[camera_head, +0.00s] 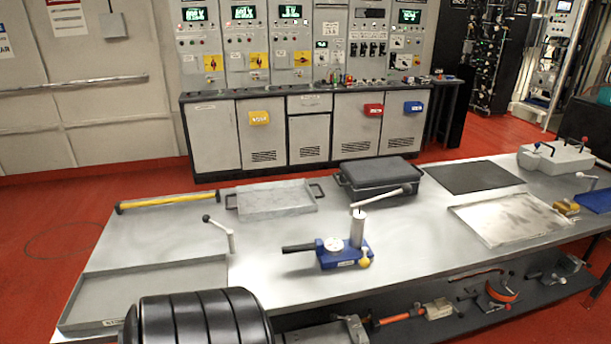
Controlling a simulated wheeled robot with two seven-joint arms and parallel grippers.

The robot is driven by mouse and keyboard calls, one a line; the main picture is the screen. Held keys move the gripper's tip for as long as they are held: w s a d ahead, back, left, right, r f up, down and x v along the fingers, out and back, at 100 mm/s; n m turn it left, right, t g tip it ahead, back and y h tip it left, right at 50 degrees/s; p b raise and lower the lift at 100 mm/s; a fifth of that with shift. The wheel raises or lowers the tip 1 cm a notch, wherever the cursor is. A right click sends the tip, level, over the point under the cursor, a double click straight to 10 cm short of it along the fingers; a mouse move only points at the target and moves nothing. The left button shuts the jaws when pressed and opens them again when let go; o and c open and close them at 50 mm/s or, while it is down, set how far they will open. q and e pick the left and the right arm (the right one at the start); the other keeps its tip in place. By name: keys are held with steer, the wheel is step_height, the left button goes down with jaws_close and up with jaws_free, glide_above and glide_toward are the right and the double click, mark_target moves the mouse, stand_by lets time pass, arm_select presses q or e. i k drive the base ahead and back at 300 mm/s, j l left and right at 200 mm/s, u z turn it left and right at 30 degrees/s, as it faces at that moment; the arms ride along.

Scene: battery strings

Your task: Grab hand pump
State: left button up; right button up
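The hand pump (333,254) stands on the metal table left of the table's middle. It has a blue base, a round white gauge, an upright silver cylinder and a yellow knob at the front right. A black grip sticks out to its left, and a lever with a pale end slants up to the right from its top. Nothing is touching it that I can see. Neither of my grippers can be made out. A large black ribbed part at the bottom left, probably mine, covers part of the table's front.
The table (270,225) also holds a yellow bar (170,203), a small lever (218,234), a grey tray (276,201), a black case (380,178), a dark mat (473,177) and a shallow tray (511,218). Tools lie on the lower shelf (470,318).

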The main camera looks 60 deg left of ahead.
mark_target(334, 252)
steer(key=u, duration=1.75)
